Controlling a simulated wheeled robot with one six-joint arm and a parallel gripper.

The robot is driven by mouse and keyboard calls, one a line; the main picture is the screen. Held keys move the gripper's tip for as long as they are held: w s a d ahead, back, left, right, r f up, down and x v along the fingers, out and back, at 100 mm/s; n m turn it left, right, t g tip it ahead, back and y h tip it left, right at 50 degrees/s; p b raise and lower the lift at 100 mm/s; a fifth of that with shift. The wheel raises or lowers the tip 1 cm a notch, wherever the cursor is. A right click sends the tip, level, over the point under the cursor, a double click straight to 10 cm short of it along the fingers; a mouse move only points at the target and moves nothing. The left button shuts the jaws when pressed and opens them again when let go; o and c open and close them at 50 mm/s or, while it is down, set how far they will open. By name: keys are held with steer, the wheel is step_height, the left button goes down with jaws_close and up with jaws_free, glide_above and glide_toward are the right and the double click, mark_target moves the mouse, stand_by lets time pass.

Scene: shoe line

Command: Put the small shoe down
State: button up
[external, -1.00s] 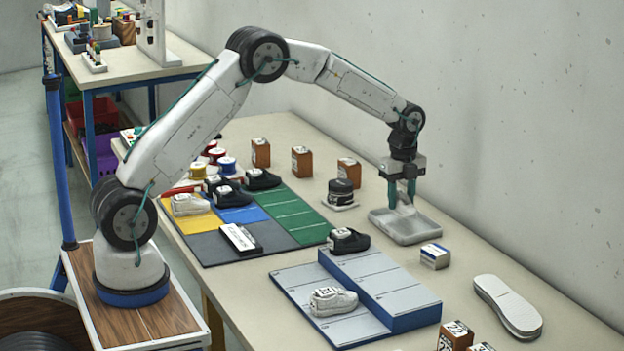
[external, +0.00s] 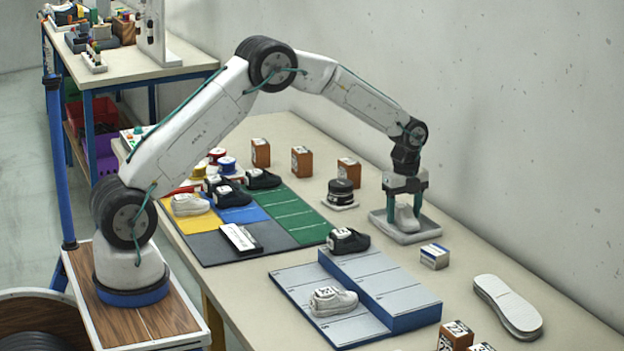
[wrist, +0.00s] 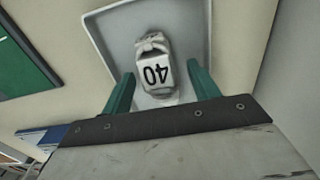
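A light grey-white shoe (external: 407,219) rests upright in the shallow grey tray (external: 431,229) by the wall. My gripper (external: 404,211) is low over the tray, with one green finger on each side of the shoe. In the wrist view my gripper (wrist: 160,72) is open, with a gap between each finger and the shoe.
A small white-and-blue box (external: 435,256) stands just in front of the tray. A black round tin (external: 341,190) is to its left. A black shoe (external: 347,240) and a white shoe (external: 333,301) sit on the stepped grey-blue rack (external: 388,284). Pale soles (external: 508,304) lie at right.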

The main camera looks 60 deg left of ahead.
mark_target(404, 207)
step_height(404, 207, up, 12)
steer(key=s+d+r+n, duration=0.2)
steer(key=s+r+n, duration=0.2)
steer(key=s+r, duration=0.7)
steer(key=s+d+r+n, duration=0.1)
steer(key=s+r+n, duration=0.2)
steer(key=s, duration=0.5)
steer(key=s+r+n, duration=0.2)
steer(key=s+r, duration=0.1)
steer(key=s, duration=0.6)
steer(key=s+d+f+n, duration=0.1)
steer(key=s+f+n, duration=0.2)
steer(key=s, duration=0.9)
steer(key=s+f+n+t, duration=0.1)
steer(key=s+f+n, duration=0.2)
steer(key=s, duration=1)
steer(key=n, duration=0.3)
steer(key=shift+d, duration=0.4)
stand_by(1.5)
